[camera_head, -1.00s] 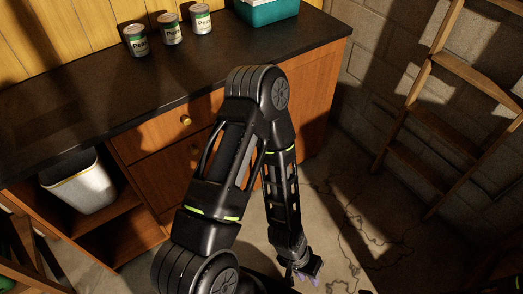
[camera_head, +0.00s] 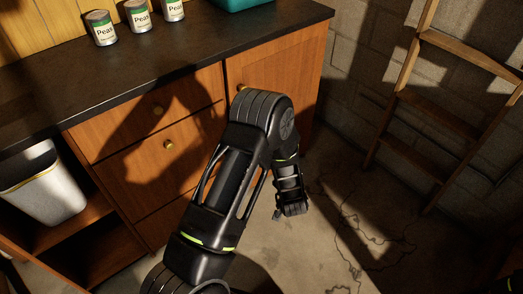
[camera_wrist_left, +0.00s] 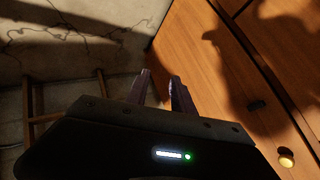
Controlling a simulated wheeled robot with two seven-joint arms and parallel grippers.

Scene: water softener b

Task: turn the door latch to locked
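No door latch can be made out in either view. My left arm reaches in from the bottom of the head view, in front of the wooden cabinet (camera_head: 280,70). Its wrist end hangs above the concrete floor, and the fingertips cannot be made out there. In the left wrist view my left gripper (camera_wrist_left: 160,80) shows two purplish fingers with a gap between them and nothing held. The cabinet's wood front (camera_wrist_left: 215,70) is to the right of the fingers. My right gripper is not in view.
Several cans (camera_head: 137,16) and a teal box (camera_head: 243,3) stand on the dark countertop (camera_head: 200,50). A white bin (camera_head: 42,185) sits in the open shelf at left. A wooden ladder (camera_head: 440,120) leans at the block wall. Cracked floor (camera_head: 345,230) between is clear.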

